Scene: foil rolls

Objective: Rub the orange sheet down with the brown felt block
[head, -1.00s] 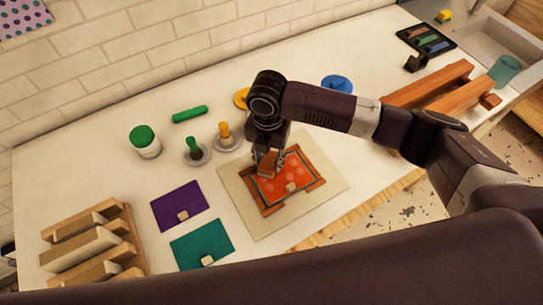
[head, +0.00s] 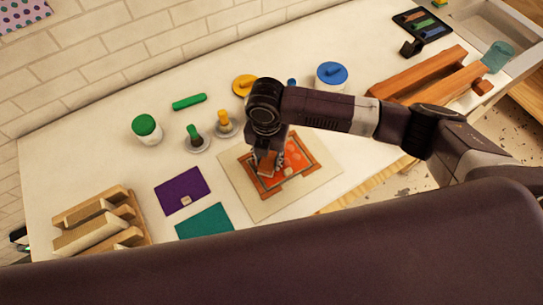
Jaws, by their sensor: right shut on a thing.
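The orange sheet (head: 295,165) lies inside a brown frame on a pale board in the middle of the counter. It has lighter spots, and its left part is hidden by my right gripper. My right gripper (head: 266,158) points down over the left part of the sheet. It is shut on the brown felt block (head: 267,168), which is low at the sheet; I cannot tell for sure whether it touches. My left gripper is not in view.
A purple sheet (head: 177,192) and a teal sheet (head: 206,222) lie left of the board. A wooden rack (head: 88,222) stands at the far left. Behind are a green-lidded jar (head: 146,130), a green roll (head: 189,101) and a blue-lidded jar (head: 331,75). Wooden rails (head: 420,73) lie right.

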